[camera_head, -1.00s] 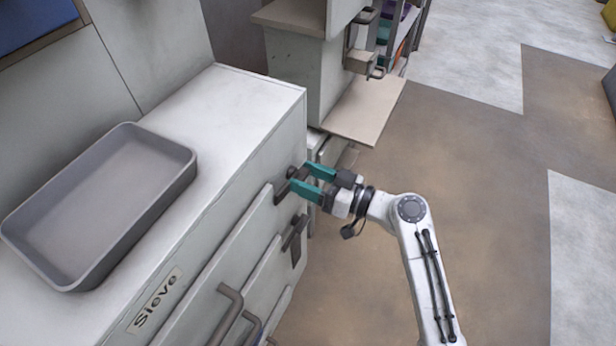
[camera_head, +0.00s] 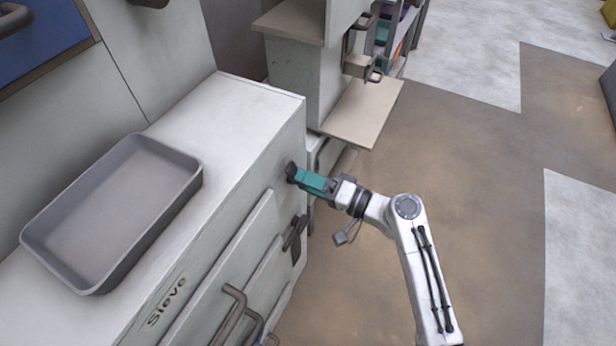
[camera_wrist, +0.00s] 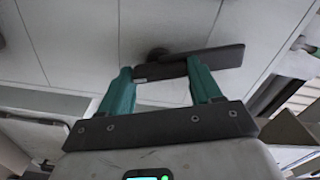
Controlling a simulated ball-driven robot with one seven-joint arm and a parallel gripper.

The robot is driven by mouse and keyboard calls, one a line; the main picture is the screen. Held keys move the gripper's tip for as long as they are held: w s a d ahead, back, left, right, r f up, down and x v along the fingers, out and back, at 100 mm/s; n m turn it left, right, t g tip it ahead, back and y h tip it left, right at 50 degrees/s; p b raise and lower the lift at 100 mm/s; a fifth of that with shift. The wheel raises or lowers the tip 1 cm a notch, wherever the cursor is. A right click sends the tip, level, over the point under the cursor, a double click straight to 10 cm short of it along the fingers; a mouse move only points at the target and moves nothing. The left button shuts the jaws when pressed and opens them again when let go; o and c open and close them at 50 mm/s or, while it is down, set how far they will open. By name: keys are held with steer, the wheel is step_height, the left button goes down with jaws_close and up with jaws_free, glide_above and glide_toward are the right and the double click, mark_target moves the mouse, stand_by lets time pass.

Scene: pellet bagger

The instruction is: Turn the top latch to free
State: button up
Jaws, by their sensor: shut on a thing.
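The top latch is a dark bar on a round pivot at the upper corner of the sieve cabinet's front. In the head view only its dark pivot end (camera_head: 291,171) shows past my fingers. In the wrist view the latch bar (camera_wrist: 222,57) runs across between my teal fingers, its free end reaching past the right finger. The round pivot (camera_wrist: 158,53) sits behind the bar. My gripper (camera_head: 299,176) is shut on the latch; it also shows in the wrist view (camera_wrist: 160,70). The bar's turn relative to the panel edge is mostly hidden in the head view.
A second dark latch (camera_head: 295,233) sits lower on the front, beside the panel (camera_head: 235,255). A bent handle (camera_head: 232,310) sticks out of the front. A grey tray (camera_head: 190,185) stands on the cabinet top. A beige shelf (camera_head: 365,110) juts out behind; floor at right is clear.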

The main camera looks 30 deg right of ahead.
steer(key=shift+m+p, duration=0.95)
steer(key=shift+m, duration=1.05)
steer(key=shift+f, duration=0.1)
steer(key=o, duration=1.1)
steer(key=shift+c, duration=0.2)
steer(key=b+v, duration=0.1)
steer(key=v, duration=1)
steer(key=shift+w, duration=0.1)
